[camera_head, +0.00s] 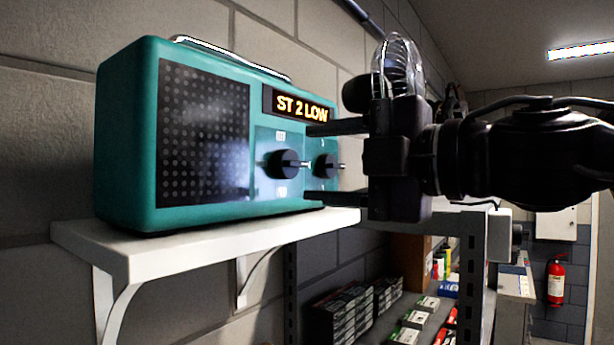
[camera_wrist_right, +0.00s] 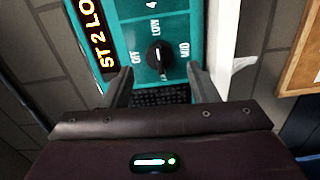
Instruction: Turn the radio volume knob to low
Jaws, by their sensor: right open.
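The teal radio (camera_head: 215,212) stands on a white wall shelf, its amber display reading "ST 2 LOW". Its black volume knob (camera_head: 283,163) is left of a second black knob (camera_head: 325,167). My right gripper (camera_head: 310,162) is open and empty in front of the knobs. In the right wrist view its fingers (camera_wrist_right: 158,84) are spread to either side below the volume knob, apart from it. My left gripper is out of view.
The white shelf (camera_head: 190,245) juts from a block wall under the radio. Below right, a grey rack (camera_head: 478,275) holds several small boxes. A red fire extinguisher (camera_head: 556,281) hangs far back. The space in front of the shelf is free apart from my arm.

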